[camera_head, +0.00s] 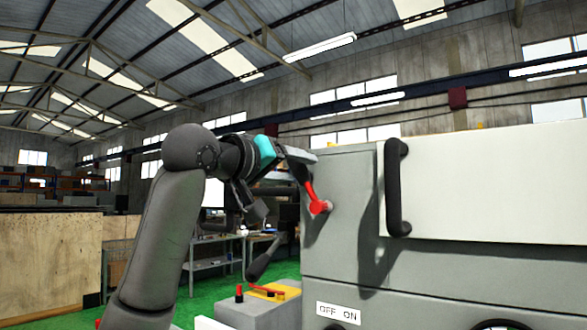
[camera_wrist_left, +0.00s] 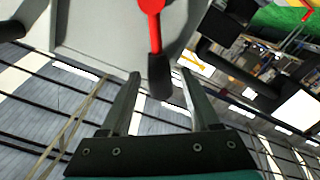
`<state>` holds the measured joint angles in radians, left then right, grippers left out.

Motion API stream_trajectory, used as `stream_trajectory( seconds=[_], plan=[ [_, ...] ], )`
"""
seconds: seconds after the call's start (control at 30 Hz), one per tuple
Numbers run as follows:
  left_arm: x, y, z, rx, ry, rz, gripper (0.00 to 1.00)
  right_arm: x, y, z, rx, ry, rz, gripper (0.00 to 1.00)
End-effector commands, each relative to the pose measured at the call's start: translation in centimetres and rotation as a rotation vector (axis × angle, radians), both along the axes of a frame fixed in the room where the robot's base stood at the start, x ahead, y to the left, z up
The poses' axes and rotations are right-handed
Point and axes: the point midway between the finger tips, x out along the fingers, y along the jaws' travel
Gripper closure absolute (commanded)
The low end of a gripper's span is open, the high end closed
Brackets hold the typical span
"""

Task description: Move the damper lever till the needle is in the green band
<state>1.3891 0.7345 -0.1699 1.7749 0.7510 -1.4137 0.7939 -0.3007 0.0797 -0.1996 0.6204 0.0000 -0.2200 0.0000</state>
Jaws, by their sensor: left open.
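The damper lever (camera_head: 316,205) is red and sits on the left side of the grey machine, its arm slanting up and left from its pivot. In the left wrist view the red lever (camera_wrist_left: 153,20) has a black grip (camera_wrist_left: 159,78). My left gripper (camera_head: 300,156) is at the lever's upper end. In the left wrist view my left gripper (camera_wrist_left: 160,74) is open, with the black grip between its two fingers and a gap on each side. The needle and green band are not in view. My right gripper is not in view.
Wooden panels (camera_head: 50,255) are at the left.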

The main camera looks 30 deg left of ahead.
Motion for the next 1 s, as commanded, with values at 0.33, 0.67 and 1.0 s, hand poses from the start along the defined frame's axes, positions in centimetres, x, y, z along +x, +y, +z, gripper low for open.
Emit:
stream_trajectory(
  seconds=[0.33,0.67,1.0],
  plan=[
    [-2.6,0.3,-0.1,0.003,-0.004,0.002,0.37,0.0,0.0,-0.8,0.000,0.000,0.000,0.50],
    [-10.4,0.9,-0.1,0.002,-0.005,0.003,0.37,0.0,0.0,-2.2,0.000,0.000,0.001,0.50],
    [-14.9,1.2,0.0,0.001,-0.001,0.001,0.37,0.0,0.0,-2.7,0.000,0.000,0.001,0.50]
  ],
)
